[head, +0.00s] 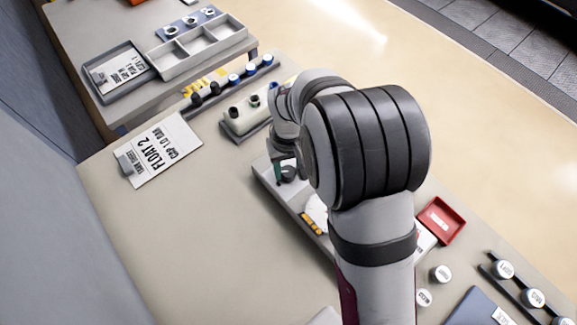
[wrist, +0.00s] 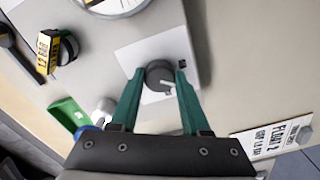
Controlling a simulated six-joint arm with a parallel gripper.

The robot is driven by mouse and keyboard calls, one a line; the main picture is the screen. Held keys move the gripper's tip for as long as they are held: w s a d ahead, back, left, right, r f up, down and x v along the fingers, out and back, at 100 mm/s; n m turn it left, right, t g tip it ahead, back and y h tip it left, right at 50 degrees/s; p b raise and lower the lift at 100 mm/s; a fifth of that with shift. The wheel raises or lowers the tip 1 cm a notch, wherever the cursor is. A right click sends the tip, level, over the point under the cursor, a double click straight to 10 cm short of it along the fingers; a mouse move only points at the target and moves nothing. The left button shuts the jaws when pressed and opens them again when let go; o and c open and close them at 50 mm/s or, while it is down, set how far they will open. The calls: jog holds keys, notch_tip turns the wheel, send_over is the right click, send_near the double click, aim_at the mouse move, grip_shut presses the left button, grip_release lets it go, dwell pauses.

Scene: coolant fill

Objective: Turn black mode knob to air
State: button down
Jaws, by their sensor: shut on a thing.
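The black mode knob (wrist: 158,72) sits on a white square plate (wrist: 135,58) on a pale panel in the wrist view. A short white pointer mark on its top points toward the right finger, slightly downward. My gripper (wrist: 160,80) has its two green fingers on either side of the knob, shut on it. A small black square mark lies just right of the knob on the plate. In the head view, the knob (head: 288,174) is a small dark disc under my gripper (head: 284,163), partly hidden by my arm. No position wording is readable.
A round gauge (wrist: 112,5) and a yellow-black tag (wrist: 48,50) lie beyond the knob. A card reading FLOAT 2, CAP 1.0 BAR (head: 158,150) lies left on the bench. A red tray (head: 441,221) and several white caps stand right. Bench left of the panel is clear.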

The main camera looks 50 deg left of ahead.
aim_at(289, 171)
jog(key=n, duration=0.3)
jog(key=shift+n, duration=0.3)
jog(key=shift+d+n, duration=0.1)
jog(key=shift+n, duration=1.6)
jog(key=shift+c, duration=1.9)
grip_release()
notch_tip(289, 171, up, 16)
